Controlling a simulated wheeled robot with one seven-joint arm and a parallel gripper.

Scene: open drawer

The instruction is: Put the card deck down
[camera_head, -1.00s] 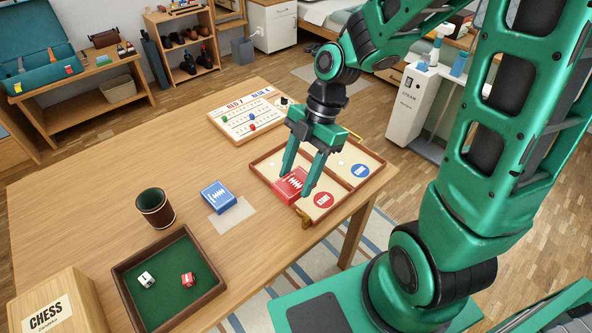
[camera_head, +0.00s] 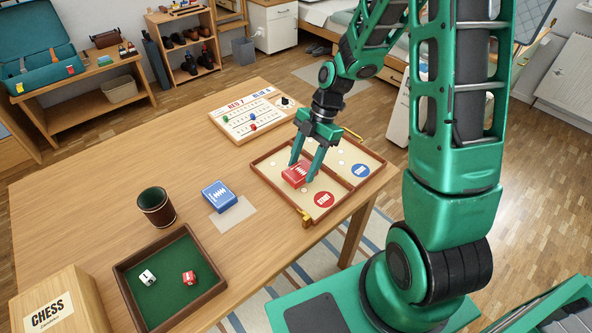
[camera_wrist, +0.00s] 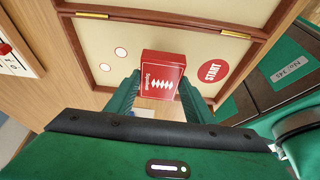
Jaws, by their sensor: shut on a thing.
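A red card deck (camera_head: 295,174) is between the fingers of my gripper (camera_head: 302,172), which is shut on it. The deck is over the left half of the open wooden game board (camera_head: 285,200), left of the red START circle (camera_head: 324,200). In the wrist view the red deck (camera_wrist: 163,75) sits between my green fingertips, with the red START circle (camera_wrist: 212,71) to its right. I cannot tell whether the deck touches the board. A blue card deck (camera_head: 219,196) lies to the left, beside a pale rectangle (camera_head: 236,219) on the table.
A scoreboard (camera_head: 250,120) lies behind the game board. A dice cup (camera_head: 155,205), a green-lined dice tray (camera_head: 200,300) and a chess box (camera_head: 55,300) stand at the left and front. The back-left tabletop (camera_head: 110,165) is clear.

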